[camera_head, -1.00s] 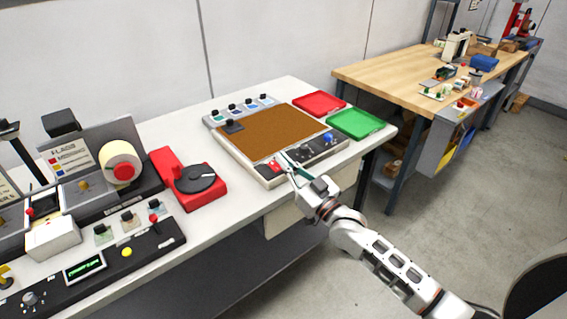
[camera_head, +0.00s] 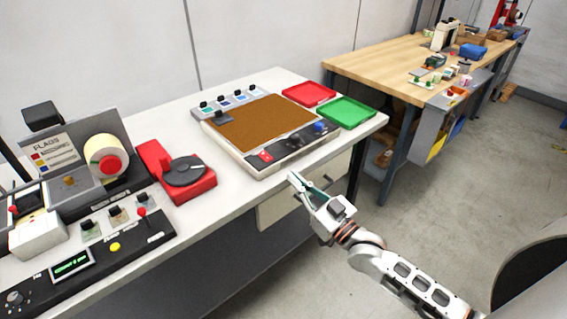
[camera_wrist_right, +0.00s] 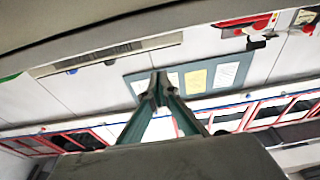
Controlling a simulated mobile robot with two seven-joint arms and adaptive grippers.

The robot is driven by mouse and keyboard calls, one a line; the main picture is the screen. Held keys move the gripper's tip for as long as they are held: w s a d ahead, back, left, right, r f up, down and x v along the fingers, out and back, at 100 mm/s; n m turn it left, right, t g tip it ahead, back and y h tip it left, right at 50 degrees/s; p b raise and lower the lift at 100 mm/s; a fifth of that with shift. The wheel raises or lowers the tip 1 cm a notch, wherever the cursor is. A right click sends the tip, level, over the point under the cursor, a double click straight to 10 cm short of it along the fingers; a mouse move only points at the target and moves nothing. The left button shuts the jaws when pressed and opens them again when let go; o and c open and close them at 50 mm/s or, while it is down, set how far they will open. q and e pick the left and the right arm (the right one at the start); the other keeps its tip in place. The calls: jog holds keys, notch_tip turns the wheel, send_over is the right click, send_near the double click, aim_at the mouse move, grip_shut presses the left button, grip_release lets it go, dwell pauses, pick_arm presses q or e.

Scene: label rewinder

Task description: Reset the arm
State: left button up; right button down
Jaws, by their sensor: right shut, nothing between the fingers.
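My right gripper (camera_head: 308,186) is shut and empty in the head view. It is off the front edge of the white table, in front of the brown-topped device (camera_head: 262,122), and apart from it. In the right wrist view the fingertips (camera_wrist_right: 158,88) meet, with nothing between them. That view looks up at the walls and ceiling area. My left gripper is not in view.
The white table (camera_head: 225,190) holds the label rewinder (camera_head: 105,158), a red turntable unit (camera_head: 185,172), a red tray (camera_head: 309,94) and a green tray (camera_head: 346,112). A wooden workbench (camera_head: 385,70) stands behind at right. Floor is open at right.

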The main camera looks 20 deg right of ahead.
jog(key=s+a+f+g+h, duration=0.1)
jog(key=s+f+g, duration=0.3)
jog(key=s+f, duration=0.7)
jog(key=s+a+f+g+h, duration=0.2)
jog(key=s+f+g+h, duration=0.1)
jog(key=s+f, duration=0.8)
notch_tip(320, 180, down, 3)
jog(key=shift+s+a+r+g, duration=0.1)
jog(key=shift+s+a+g, duration=0.2)
jog(key=shift+g, duration=0.3)
